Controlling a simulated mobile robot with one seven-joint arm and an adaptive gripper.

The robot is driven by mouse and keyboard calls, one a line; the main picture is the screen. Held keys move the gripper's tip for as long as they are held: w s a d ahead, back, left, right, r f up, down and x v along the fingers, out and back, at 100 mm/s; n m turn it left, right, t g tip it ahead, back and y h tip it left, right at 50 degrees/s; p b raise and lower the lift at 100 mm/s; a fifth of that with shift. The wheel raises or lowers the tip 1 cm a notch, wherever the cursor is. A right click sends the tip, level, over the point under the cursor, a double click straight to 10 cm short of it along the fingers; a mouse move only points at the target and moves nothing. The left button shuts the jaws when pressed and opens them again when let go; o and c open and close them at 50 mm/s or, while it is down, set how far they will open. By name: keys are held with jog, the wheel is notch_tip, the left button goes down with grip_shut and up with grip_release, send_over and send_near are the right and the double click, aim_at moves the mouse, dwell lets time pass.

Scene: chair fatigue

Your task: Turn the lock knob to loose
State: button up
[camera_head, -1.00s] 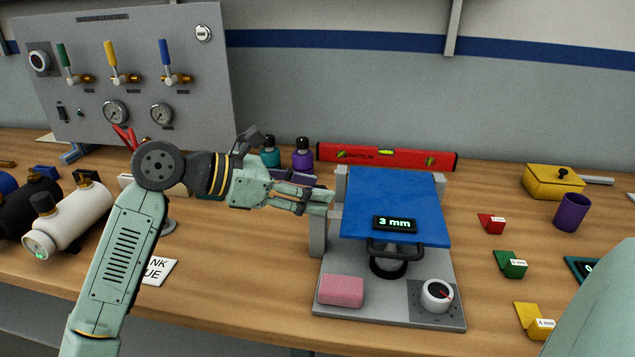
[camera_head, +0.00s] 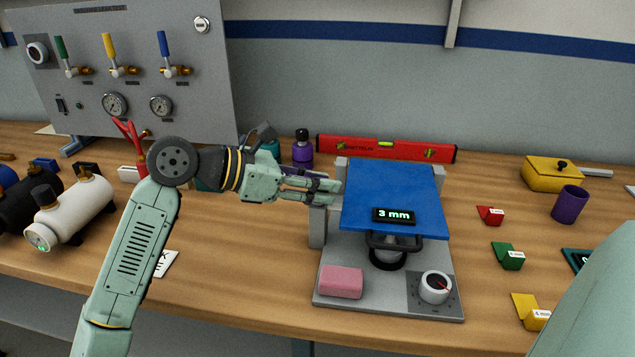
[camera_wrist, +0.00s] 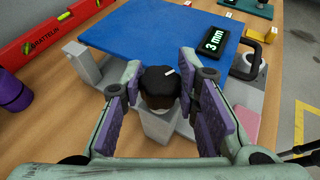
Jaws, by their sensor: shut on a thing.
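In the head view my gripper (camera_head: 335,192) reaches in from the left at the left edge of the blue platform (camera_head: 385,190); the knob is not clearly visible there. The display (camera_head: 394,215) on the platform reads 3 mm.
A red level (camera_head: 387,148) lies behind. Purple bottle (camera_head: 302,150) stands behind my gripper. Coloured blocks lie at right.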

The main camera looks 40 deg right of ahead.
jog(key=c, duration=0.3)
jog(key=shift+c, duration=0.2)
jog(key=shift+f+b, duration=0.15)
jog(key=shift+b, duration=0.35)
